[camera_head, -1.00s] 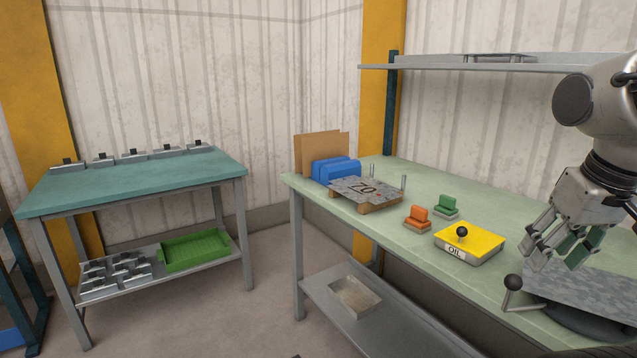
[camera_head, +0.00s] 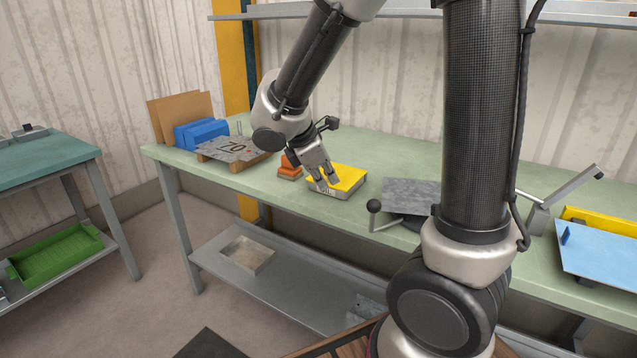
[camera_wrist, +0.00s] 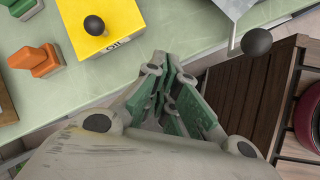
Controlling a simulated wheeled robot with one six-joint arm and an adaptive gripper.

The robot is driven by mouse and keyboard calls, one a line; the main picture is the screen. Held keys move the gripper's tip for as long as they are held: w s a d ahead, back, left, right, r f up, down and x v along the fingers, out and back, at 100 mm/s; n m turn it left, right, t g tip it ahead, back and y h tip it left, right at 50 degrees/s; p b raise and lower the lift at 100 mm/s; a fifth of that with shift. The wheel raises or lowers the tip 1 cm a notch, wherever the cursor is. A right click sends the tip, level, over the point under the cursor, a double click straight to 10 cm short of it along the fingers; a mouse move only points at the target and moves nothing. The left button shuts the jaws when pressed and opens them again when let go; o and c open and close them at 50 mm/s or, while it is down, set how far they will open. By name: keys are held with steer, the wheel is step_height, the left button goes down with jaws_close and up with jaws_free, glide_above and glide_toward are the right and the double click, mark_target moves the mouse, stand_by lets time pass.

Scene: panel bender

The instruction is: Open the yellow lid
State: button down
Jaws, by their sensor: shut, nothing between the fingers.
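The yellow lid (camera_head: 352,177) lies flat on a low grey box labelled OIL on the green workbench. In the wrist view, the lid (camera_wrist: 72,14) is at upper left, with its black ball knob (camera_wrist: 94,25) standing up from it. My gripper (camera_head: 328,181) is shut and empty, at the lid's near side in the head view, and hides the knob there. In the wrist view, my gripper's fingertips (camera_wrist: 176,72) are to the lower right of the lid, apart from the knob. The exact height of the fingers above the bench is unclear.
An orange block (camera_head: 289,168) stands just left of the box; a green block (camera_wrist: 22,5) shows beside it in the wrist view. A black-balled lever (camera_head: 374,206) and metal plate (camera_head: 410,193) are to the right. A shelf (camera_head: 390,12) runs above the bench.

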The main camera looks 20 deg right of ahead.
steer(key=w+a+r+n+t, duration=0.2)
steer(key=w+n, duration=0.4)
steer(key=n, duration=0.1)
steer(key=x, duration=1)
steer(key=shift+w+f, duration=0.1)
steer(key=shift+d+r, duration=0.1)
steer(key=shift+r, duration=0.4)
